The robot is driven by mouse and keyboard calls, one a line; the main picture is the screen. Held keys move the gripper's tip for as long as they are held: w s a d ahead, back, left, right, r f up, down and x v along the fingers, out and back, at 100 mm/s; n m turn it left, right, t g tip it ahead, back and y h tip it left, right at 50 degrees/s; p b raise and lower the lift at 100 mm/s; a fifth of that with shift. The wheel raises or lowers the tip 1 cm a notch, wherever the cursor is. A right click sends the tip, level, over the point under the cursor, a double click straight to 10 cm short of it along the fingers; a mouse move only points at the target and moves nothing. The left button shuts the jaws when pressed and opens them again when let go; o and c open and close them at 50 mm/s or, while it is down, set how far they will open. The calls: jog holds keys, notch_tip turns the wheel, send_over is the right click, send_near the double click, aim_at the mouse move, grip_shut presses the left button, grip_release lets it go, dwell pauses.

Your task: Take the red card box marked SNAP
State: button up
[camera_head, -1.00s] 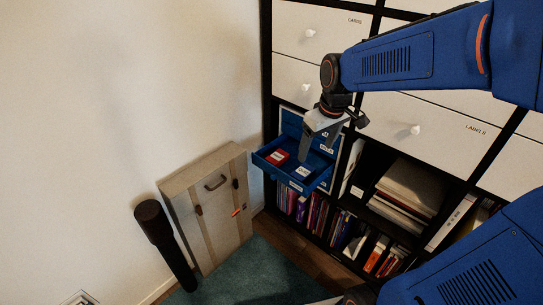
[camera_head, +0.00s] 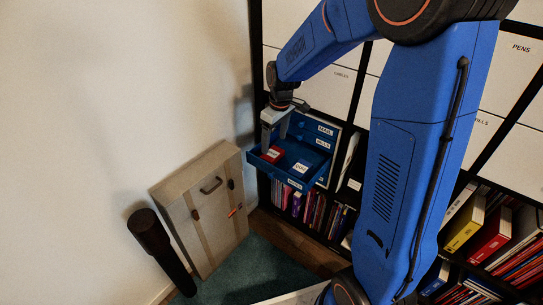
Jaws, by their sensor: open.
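The red card box (camera_head: 271,154) lies in the left part of the open blue drawer (camera_head: 288,174). It has a white label, too small to read here. A white-labelled box (camera_head: 301,166) lies to its right in the same drawer. My gripper (camera_head: 274,140) is open and points down over the drawer's left side, right above or beside the red box. Its fingers overlap the red box's far edge in this view, and I cannot tell whether they touch it.
Blue drawer fronts (camera_head: 325,137) marked MAIL and BILLS stand behind the open drawer. Books (camera_head: 312,212) fill the shelf below. A beige case (camera_head: 208,212) leans at the wall, with a black cylindrical object (camera_head: 158,245) beside it. White drawers are above.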

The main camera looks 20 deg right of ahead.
aim_at(272, 154)
jog(key=shift+w+a+f, duration=0.1)
jog(key=shift+a+f, duration=0.05)
jog(key=shift+f, duration=1.3)
jog(key=shift+w+a+f, duration=0.1)
jog(key=shift+f, duration=1.35)
jog(key=c, duration=0.7)
